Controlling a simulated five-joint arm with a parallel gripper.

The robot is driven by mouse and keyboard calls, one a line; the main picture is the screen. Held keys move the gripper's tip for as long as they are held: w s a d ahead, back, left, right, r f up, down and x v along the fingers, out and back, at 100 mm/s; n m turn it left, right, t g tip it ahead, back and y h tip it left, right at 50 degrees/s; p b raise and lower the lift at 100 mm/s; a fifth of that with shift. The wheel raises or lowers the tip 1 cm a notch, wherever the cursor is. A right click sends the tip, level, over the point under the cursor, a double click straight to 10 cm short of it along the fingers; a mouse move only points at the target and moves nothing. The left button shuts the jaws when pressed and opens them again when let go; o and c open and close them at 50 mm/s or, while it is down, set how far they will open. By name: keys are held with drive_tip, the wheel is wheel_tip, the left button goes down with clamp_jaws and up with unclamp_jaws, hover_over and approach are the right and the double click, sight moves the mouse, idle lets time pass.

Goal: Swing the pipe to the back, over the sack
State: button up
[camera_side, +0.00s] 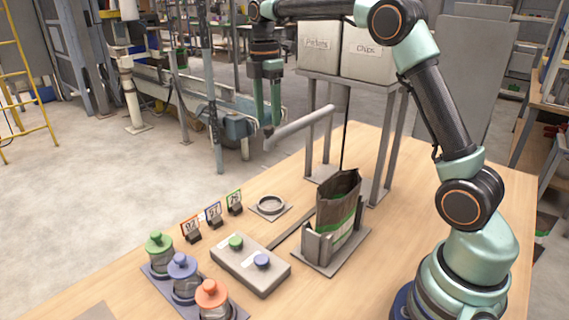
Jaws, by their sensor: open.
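The grey pipe (303,127) slants under the two bins, its free end pointing left and toward the front, its other end near the bin stand. My gripper (267,128) hangs fingers down at the free left end of the pipe. It is open, and its fingertips are at or just above that end. I cannot tell whether the pipe end lies between the fingers. The sack (338,208), brown with a green band, stands open-topped in a grey holder (318,247) to the right of and below the pipe's free end.
Two white bins (368,52), one labelled Chips, sit on a grey stand (398,125). The tabletop right of the sack is clear.

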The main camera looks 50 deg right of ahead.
drive_tip(key=shift+f, duration=1.45)
clamp_jaws()
idle(0.4)
